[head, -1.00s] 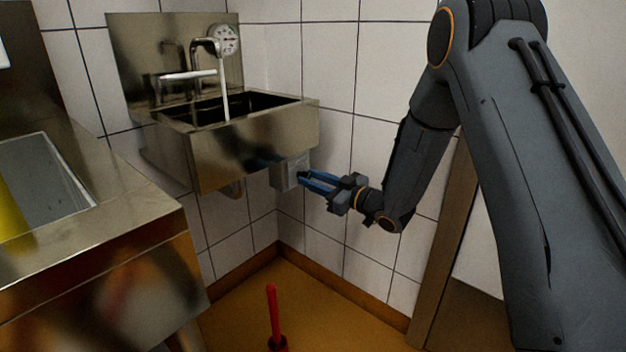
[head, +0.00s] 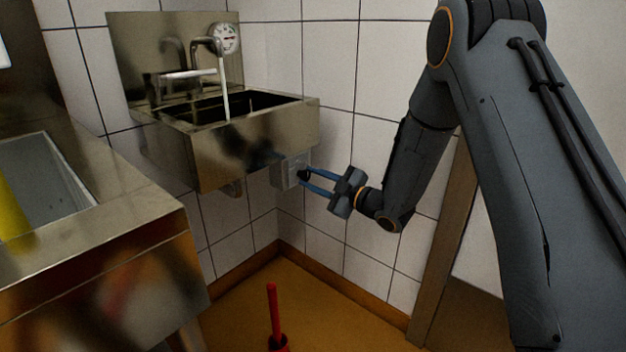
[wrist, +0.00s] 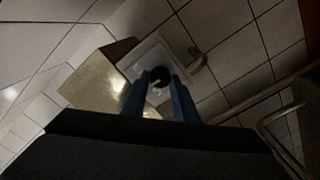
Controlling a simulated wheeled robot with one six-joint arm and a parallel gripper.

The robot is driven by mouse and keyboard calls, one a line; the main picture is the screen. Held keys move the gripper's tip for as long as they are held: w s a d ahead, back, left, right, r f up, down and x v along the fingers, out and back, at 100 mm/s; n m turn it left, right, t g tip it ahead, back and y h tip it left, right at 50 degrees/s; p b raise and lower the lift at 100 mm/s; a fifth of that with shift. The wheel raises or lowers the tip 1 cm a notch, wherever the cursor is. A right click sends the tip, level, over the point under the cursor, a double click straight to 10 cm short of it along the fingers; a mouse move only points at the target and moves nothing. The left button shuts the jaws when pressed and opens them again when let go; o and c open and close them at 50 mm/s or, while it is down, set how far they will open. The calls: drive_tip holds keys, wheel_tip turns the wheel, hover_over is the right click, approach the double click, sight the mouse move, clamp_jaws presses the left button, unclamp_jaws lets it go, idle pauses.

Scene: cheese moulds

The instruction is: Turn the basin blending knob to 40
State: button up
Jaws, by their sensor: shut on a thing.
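The blending knob (wrist: 159,76) is a small dark round knob with a pale mark, on a light grey box under the basin. In the head view the knob (head: 303,174) shows at the tips of my gripper (head: 306,180). In the wrist view the blue fingers of my gripper (wrist: 160,82) lie on either side of the knob, shut on it. The steel basin (head: 250,140) hangs on the wall above, with water running from its tap (head: 205,45). A round dial gauge (head: 226,38) is on the wall behind the tap; its reading is too small to tell.
A steel counter (head: 120,235) with a sunken tray and a yellow thing (head: 12,212) stands at the left. A red handle (head: 272,315) stands upright on the orange floor. Tiled walls meet in a corner behind the basin.

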idle(0.4)
drive_tip(key=o, duration=1)
drive_tip(key=p+v, duration=0.1)
drive_tip(key=v, duration=0.6)
drive_tip(key=shift+s+d, duration=0.3)
